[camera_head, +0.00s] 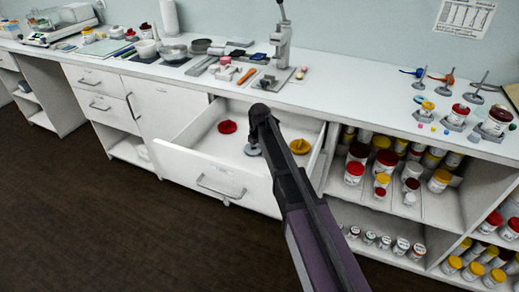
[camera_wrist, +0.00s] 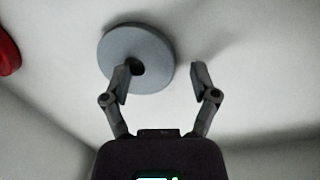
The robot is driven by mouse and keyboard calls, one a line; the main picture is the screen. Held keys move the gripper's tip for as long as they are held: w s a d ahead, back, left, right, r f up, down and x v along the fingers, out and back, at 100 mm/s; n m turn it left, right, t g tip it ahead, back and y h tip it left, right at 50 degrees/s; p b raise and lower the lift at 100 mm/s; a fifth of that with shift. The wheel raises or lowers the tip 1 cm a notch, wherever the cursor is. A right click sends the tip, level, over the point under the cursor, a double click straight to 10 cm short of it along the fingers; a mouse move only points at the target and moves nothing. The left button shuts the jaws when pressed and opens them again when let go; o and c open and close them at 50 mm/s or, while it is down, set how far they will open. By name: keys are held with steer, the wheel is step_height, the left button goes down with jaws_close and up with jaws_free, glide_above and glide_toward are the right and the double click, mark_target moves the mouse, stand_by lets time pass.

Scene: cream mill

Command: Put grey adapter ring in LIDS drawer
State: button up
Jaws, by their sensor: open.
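The drawer (camera_head: 190,168) is pulled out below the counter; I cannot read its label. The grey adapter ring (camera_wrist: 140,40) is a round disc with a dark centre hole, lying flat on a pale surface that looks like the drawer floor. My gripper (camera_wrist: 161,75) is open and empty above it. The left finger overlaps the ring's hole in the wrist view, and the right finger is clear of the ring. In the head view, my gripper (camera_head: 253,149) is low inside the drawer, and the ring is mostly hidden there.
A red lid (camera_head: 227,127) lies at the drawer's back left and a yellow knobbed lid (camera_head: 300,146) at its right. The red one edges into the wrist view (camera_wrist: 6,52). Drawer walls surround my gripper. Shelves of jars (camera_head: 387,158) stand to the right.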

step_height(320, 180, up, 12)
steer(key=s+p, duration=0.2)
steer(key=p, duration=0.9)
steer(key=shift+d+f, duration=0.15)
steer(key=shift+d, duration=0.05)
stand_by(0.7)
steer(key=s+d+m+g, duration=0.1)
steer(key=s+d+m, duration=2.1)
steer(key=m, duration=0.6)
steer(key=shift+s+d+f+g, duration=0.2)
steer(key=shift+s+g, duration=0.2)
steer(key=shift+s, duration=0.65)
